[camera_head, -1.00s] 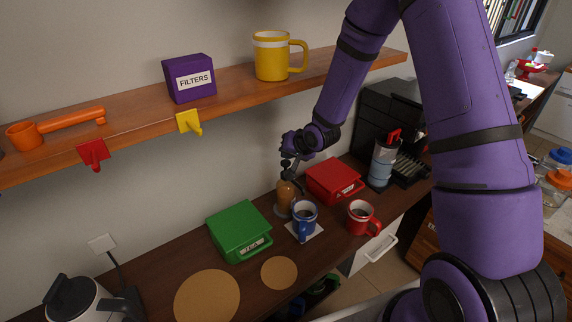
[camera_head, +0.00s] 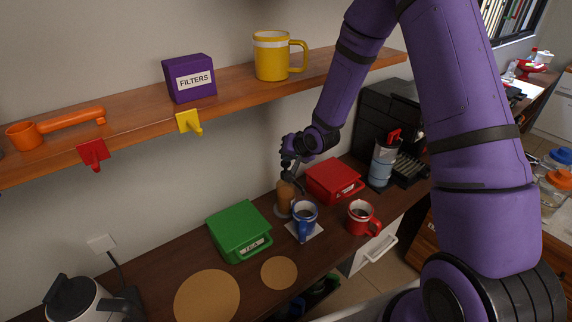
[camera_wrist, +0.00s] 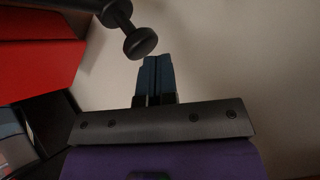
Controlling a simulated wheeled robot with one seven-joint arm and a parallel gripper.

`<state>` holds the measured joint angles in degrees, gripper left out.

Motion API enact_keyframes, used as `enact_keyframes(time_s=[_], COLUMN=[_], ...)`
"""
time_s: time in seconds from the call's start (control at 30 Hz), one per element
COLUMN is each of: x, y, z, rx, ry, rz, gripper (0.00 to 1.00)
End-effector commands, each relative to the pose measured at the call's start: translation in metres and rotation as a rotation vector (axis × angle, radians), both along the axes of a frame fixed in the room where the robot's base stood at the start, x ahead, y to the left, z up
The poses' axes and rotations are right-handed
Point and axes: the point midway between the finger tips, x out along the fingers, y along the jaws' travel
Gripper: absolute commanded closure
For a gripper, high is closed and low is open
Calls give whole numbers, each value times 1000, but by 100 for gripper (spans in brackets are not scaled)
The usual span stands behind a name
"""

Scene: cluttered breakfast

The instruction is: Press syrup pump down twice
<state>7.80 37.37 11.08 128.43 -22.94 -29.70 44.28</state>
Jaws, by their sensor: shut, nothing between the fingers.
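The syrup bottle (camera_head: 285,198) is amber-brown with a dark pump on top. It stands on the counter behind a blue mug (camera_head: 304,218). My gripper (camera_head: 289,168) is shut and empty, pointing down at the pump top. In the wrist view, my shut fingertips (camera_wrist: 154,72) show side by side. A dark rod with a round knob (camera_wrist: 140,42), which looks like part of the pump, lies just beyond and left of them. The head view is too small to tell whether the fingers touch the pump or how far it is pressed.
A green tea box (camera_head: 238,230) stands left of the bottle and a red box (camera_head: 333,181) right. A red mug (camera_head: 362,218) is at the front right. A wooden shelf (camera_head: 235,92) with a yellow mug (camera_head: 272,57) runs above. A dark coffee machine (camera_head: 385,115) stands at the right.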

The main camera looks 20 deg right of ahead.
Motion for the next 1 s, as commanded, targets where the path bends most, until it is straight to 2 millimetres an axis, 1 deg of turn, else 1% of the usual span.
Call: enact_keyframes(time_s=[1.0], x=[0], y=[0], z=[-10], rx=[0], ry=[0], rz=[0], gripper=[100])
